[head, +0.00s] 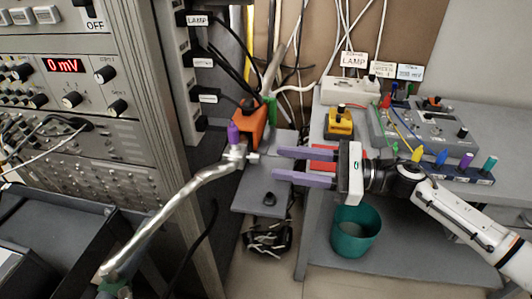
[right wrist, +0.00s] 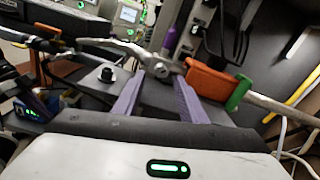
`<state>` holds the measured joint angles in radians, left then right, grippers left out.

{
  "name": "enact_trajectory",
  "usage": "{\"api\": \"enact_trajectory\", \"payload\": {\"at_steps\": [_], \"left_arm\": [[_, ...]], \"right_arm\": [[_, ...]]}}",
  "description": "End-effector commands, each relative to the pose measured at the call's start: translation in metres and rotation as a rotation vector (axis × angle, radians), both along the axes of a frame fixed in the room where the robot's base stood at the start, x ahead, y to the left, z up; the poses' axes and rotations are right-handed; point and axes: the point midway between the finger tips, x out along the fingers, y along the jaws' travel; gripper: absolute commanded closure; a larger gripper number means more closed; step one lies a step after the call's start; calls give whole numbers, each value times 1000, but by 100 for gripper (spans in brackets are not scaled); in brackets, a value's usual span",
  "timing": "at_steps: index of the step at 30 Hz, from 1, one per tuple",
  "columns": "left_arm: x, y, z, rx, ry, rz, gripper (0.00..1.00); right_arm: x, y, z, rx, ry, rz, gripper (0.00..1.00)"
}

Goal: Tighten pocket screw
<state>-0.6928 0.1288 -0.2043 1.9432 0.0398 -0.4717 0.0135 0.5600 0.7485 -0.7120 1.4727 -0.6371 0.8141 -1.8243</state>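A bent silver tube (head: 170,208) runs up from the lower left to a metal clamp with a purple knob (head: 234,134). A small silver screw head (head: 254,156) sticks out of the clamp toward the right; it looks like the pocket screw. The clamp also shows in the right wrist view (right wrist: 163,69), just beyond the fingertips. My right gripper (head: 277,164) comes in from the right with its two purple fingers apart and nothing between them. Its tips are a short way right of the screw, in line with it. My left gripper is not in view.
An orange block (head: 249,127) with a green part (head: 270,109) is behind the clamp. A grey bench (head: 312,230) with boxes and cables stands right. A teal bin (head: 356,232) is beneath my right gripper. An instrument rack (head: 100,110) fills the left.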

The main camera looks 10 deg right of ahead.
Motion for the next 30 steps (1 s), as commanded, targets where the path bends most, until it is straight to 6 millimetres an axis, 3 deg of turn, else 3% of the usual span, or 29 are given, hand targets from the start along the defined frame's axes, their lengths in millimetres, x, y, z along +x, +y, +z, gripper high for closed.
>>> {"api": "enact_trajectory", "payload": {"at_steps": [3, 9, 20, 27, 30], "left_arm": [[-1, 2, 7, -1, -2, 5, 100], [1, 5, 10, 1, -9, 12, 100], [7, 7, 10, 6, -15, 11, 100], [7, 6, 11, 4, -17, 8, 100], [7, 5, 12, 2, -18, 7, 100]], "right_arm": [[7, 21, 3, 3, 0, 2, 62], [15, 42, 1, 1, 1, -1, 62], [17, 48, 0, 1, 1, -1, 62], [17, 48, 0, 1, 1, -1, 100], [17, 48, 0, 1, 2, -1, 100]]}}
